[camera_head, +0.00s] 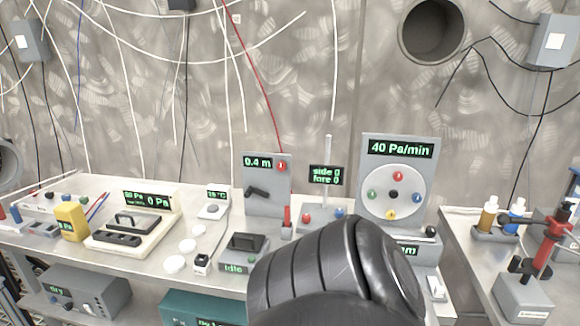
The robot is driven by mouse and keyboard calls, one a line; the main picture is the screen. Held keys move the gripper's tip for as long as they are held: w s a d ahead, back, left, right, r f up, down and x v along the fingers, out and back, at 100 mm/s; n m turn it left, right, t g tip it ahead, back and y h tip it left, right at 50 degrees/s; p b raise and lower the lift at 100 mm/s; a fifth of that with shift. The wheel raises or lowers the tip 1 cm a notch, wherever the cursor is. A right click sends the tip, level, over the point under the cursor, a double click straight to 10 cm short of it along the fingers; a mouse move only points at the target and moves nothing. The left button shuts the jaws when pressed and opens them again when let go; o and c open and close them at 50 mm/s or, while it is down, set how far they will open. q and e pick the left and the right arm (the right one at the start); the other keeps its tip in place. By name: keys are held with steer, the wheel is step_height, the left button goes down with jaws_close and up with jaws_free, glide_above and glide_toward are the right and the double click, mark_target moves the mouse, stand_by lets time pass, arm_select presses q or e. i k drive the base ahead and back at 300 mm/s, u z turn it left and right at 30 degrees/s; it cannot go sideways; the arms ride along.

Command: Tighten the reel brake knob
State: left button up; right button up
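A grey upright panel (267,208) with a green "0.4 m" display stands at the back of the bench, near the middle. It has a black crank-like handle (257,192) on its face and a small red knob (281,166) at its upper right. A red cable runs from the wall down to this panel's top. I cannot tell for certain which part is the reel brake knob. A large dark ribbed link of mine fills the lower middle and hides part of the bench. Neither gripper shows.
A "40 Pa/min" panel (397,225) with a round dial stands right of the reel panel. A "side 0 fore 0" box (325,175) stands between them. A yellow block (72,222) and a cream device (165,205) are at left. A red-posted stand (545,245) is at right.

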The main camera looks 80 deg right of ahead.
mark_target(281, 166)
steer(key=z, duration=1.05)
steer(key=i, duration=0.9)
steer(key=z, duration=0.9)
